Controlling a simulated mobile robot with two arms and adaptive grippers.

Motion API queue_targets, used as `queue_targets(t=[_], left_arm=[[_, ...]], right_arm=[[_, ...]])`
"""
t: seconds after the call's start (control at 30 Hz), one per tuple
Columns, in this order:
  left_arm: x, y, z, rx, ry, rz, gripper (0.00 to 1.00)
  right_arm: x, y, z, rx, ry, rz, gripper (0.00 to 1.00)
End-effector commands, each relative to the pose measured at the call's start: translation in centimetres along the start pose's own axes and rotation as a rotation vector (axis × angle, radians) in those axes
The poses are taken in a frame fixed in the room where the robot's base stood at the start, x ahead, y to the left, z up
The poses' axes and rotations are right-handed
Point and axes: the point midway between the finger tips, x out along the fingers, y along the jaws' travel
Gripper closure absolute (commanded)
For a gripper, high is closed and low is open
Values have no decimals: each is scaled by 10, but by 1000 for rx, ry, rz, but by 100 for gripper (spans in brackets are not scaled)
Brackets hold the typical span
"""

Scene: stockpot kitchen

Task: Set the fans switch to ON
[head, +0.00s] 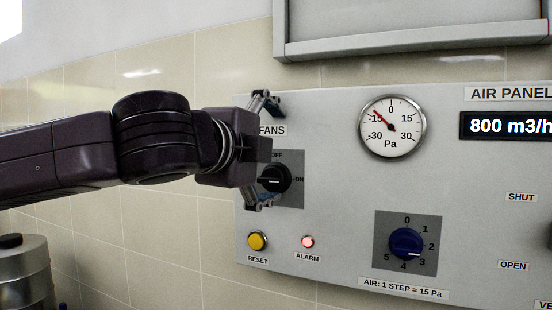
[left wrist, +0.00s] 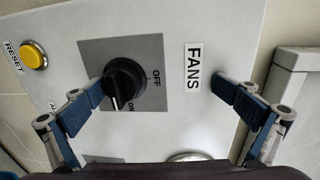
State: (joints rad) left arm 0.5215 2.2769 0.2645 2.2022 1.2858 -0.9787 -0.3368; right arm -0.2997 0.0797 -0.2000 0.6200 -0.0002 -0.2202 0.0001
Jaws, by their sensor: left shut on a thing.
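The fans switch (head: 274,179) is a black rotary knob on a dark grey plate, under the FANS label, with OFF above and ON at right. It also shows in the left wrist view (left wrist: 125,78). Its white mark points toward the ON side. My left gripper (head: 262,152) is at the knob, shut on it, though its fingers look widely spread. In the left wrist view my left gripper (left wrist: 158,92) has one finger at the knob's edge; the other is over the panel near FANS. Contact on that far side cannot be seen. My right gripper is not in view.
Below are a yellow RESET button (head: 257,241) and a red-lit ALARM lamp (head: 307,241). A blue AIR knob (head: 405,243), a Pa gauge (head: 391,126) and a display (head: 508,126) are to the right. A metal pot (head: 25,275) stands at lower left.

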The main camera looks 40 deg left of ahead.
Motion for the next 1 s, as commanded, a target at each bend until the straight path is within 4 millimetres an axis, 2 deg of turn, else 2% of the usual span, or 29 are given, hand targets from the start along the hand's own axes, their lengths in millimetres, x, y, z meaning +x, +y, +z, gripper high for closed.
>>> queue_targets(t=[0.03, 0.13, 0.33, 0.6, 1.0], left_arm=[[-4, -15, 0, 3, 1, -27, 21], [-8, -15, 0, 1, 2, -28, 29], [-22, -14, 0, -2, 2, -29, 34], [-41, -11, 0, -2, 2, -29, 50], [-67, -2, -1, -4, 1, -18, 50]], right_arm=[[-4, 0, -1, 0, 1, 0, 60], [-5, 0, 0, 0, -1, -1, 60], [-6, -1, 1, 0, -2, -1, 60], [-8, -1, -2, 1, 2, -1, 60], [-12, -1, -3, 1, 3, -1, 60]])
